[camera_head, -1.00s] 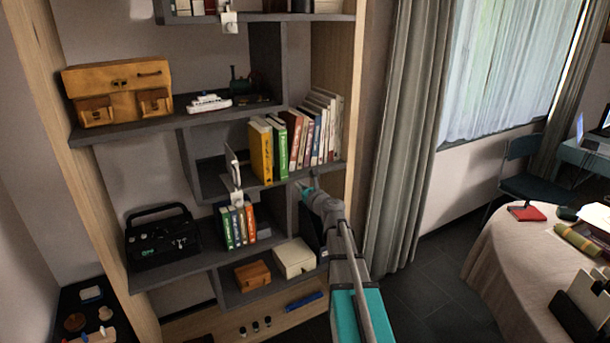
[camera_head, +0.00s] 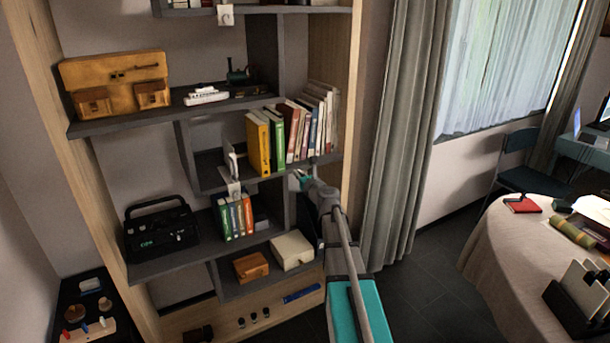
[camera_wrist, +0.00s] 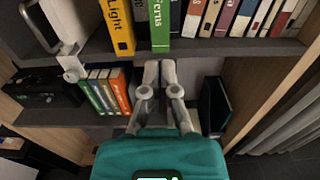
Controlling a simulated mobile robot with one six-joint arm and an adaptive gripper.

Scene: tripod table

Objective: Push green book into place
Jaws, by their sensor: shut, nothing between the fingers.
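The green book (camera_head: 277,142) stands upright on the middle shelf, just right of a yellow book (camera_head: 258,144). In the wrist view the green book (camera_wrist: 160,22) shows its spine, and its lower end is near the shelf's front edge. The yellow book (camera_wrist: 117,25) is to its left there, and a dark book (camera_wrist: 141,22) stands between them. My gripper (camera_head: 298,177) is shut and empty, in front of the shelf and below the green book. In the wrist view my gripper (camera_wrist: 159,66) points at the shelf edge under the green spine, apart from the book.
A row of books (camera_head: 321,120) stands to the right. A white bookend (camera_head: 232,165) is left of the yellow book. The shelf (camera_wrist: 215,50) edge lies just beyond my fingertips. Below are smaller books (camera_head: 236,220) and a white box (camera_head: 292,250). A curtain (camera_head: 400,130) hangs to the right.

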